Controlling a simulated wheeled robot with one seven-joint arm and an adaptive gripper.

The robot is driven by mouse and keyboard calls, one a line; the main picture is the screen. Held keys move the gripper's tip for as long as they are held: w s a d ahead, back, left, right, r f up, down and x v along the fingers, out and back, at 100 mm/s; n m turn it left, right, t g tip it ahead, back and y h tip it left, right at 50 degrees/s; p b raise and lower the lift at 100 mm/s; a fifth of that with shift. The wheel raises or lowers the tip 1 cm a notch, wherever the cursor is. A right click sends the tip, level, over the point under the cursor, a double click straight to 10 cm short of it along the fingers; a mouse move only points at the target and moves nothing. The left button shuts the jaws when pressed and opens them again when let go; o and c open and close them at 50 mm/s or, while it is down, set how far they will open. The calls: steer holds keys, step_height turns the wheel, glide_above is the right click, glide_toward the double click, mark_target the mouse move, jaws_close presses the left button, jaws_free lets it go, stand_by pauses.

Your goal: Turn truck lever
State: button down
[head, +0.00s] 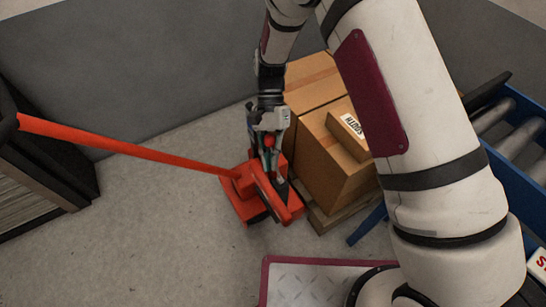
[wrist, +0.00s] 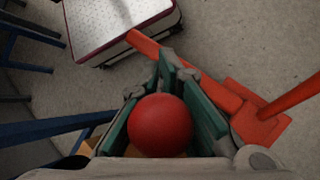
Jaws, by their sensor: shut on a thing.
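The red-orange truck (head: 246,196) stands on the floor in the middle of the head view, with a long bar (head: 125,148) reaching up to the left. Its orange body also shows at the right in the wrist view (wrist: 262,122). The lever's red ball knob (wrist: 160,125) sits between the green finger pads in the wrist view; it is a small red spot in the head view (head: 269,141). My gripper (head: 269,150) points down over the truck, shut on the knob. The lever's shaft below the knob is hidden.
Cardboard boxes (head: 345,155) on a wooden pallet stand close to the right of my gripper. A blue-framed roller conveyor (head: 512,165) is at the far right. A dark rack (head: 45,165) stands at the left. Grey floor (head: 165,240) is clear in front of the truck.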

steer(key=shift+w+a+f, duration=0.15)
steer(key=shift+w+a, duration=0.05)
steer(key=shift+w, duration=0.35)
steer(key=c, duration=1.8)
jaws_free()
steer(key=shift+o, duration=0.2)
steer(key=v, duration=1.2)
